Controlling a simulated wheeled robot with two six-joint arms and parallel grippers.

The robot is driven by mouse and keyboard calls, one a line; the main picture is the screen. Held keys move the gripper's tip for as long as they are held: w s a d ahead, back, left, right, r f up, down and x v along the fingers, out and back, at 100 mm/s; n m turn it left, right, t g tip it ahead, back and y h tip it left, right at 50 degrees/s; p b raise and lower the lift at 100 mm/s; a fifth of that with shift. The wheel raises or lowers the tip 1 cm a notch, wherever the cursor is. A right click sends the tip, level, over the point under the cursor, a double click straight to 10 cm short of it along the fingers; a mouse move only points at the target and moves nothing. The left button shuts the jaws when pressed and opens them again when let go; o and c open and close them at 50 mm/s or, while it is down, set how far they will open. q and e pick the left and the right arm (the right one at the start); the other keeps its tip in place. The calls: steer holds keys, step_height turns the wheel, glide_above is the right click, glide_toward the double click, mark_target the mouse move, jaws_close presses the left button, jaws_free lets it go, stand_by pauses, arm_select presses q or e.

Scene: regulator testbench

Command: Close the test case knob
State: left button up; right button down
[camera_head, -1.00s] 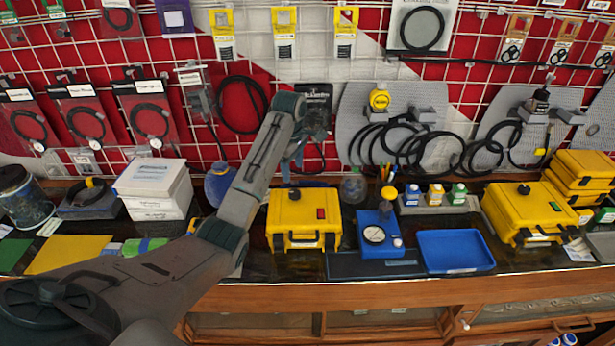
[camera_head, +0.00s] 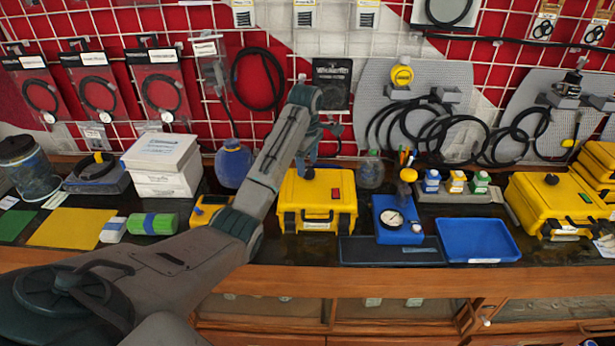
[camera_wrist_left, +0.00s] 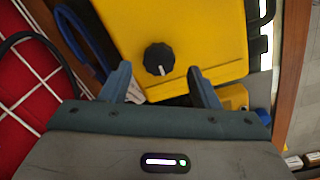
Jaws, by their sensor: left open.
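The test case is a yellow box (camera_head: 335,205) with a red switch on top, standing on the dark counter in the middle of the head view. Its black knob (camera_head: 309,174) is on the top face. In the left wrist view the yellow case (camera_wrist_left: 195,30) fills the upper middle, and the round knob (camera_wrist_left: 158,56) shows a white mark pointing toward my gripper. My left gripper (camera_head: 308,156) is over the case, close to the knob. In the wrist view its fingers (camera_wrist_left: 159,72) are apart, one on either side of the knob, without visible contact. My right gripper is not in view.
A blue regulator box with a gauge (camera_head: 391,222) and a blue tray (camera_head: 478,240) stand to the right of the case. A larger yellow case (camera_head: 550,200) is farther right. A blue bottle (camera_head: 233,165) and white boxes (camera_head: 163,165) are to the left. A wire grid wall stands behind.

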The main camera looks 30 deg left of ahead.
arm_select(q)
step_height(320, 180, down, 2)
steer(key=shift+w+f, duration=0.15)
steer(key=shift+f, duration=0.1)
steer(key=shift+c, duration=1.4)
steer(key=c, duration=0.7)
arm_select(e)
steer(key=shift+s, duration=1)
arm_select(q)
steer(key=shift+r, duration=0.1)
